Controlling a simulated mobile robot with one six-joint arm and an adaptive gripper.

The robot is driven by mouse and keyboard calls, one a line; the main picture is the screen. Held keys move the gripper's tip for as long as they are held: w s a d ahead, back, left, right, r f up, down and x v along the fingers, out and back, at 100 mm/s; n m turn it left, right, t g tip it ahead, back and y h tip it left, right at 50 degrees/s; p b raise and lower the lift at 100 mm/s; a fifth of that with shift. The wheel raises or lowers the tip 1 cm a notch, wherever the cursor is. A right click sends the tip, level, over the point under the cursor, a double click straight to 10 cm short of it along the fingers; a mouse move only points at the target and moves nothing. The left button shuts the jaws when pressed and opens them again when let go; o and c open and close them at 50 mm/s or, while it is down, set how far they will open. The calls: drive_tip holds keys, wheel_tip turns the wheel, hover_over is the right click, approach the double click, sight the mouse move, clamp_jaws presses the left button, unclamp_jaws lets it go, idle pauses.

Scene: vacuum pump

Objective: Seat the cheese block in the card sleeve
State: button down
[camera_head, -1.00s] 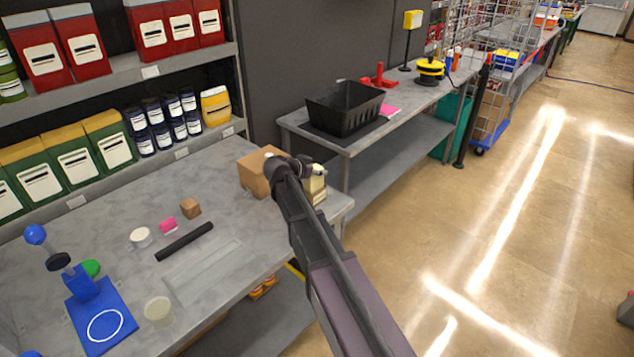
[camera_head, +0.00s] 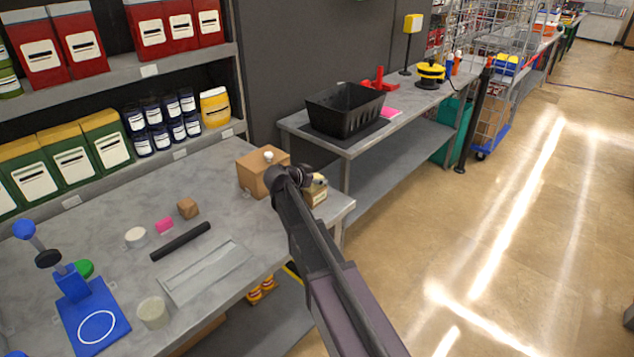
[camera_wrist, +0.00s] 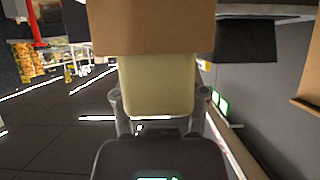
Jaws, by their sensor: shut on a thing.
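My gripper (camera_wrist: 158,95) has one finger on each side of a pale yellow cheese block (camera_wrist: 160,82) and is shut on it. In the wrist view, a brown card sleeve (camera_wrist: 152,28) lies just beyond the block, its edge crossing the block's far end. I cannot tell how far the block is inside the sleeve. In the head view, my gripper (camera_head: 290,178) is at the right end of the near table, in front of a brown card box (camera_head: 262,173). A small pale block (camera_head: 316,190) shows just right of the gripper, partly hidden.
The near grey table (camera_head: 222,190) also holds a black bar (camera_head: 180,241), a pink piece (camera_head: 164,225), a small brown cube (camera_head: 187,208) and a blue stand (camera_head: 88,310). A black crate (camera_head: 345,110) stands on the farther table. Open floor lies right.

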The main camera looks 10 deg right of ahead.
drive_tip(key=shift+f, duration=0.1)
drive_tip(key=shift+c, duration=0.6)
unclamp_jaws()
drive_tip(key=shift+s+a+r, duration=0.1)
drive_tip(key=shift+a+r, duration=0.05)
drive_tip(key=shift+r, duration=0.15)
drive_tip(key=p+v, duration=0.5)
drive_tip(key=v, duration=0.6)
drive_tip(key=shift+s+a+p, duration=0.15)
drive_tip(key=shift+a+p, duration=0.1)
drive_tip(key=shift+p, duration=0.15)
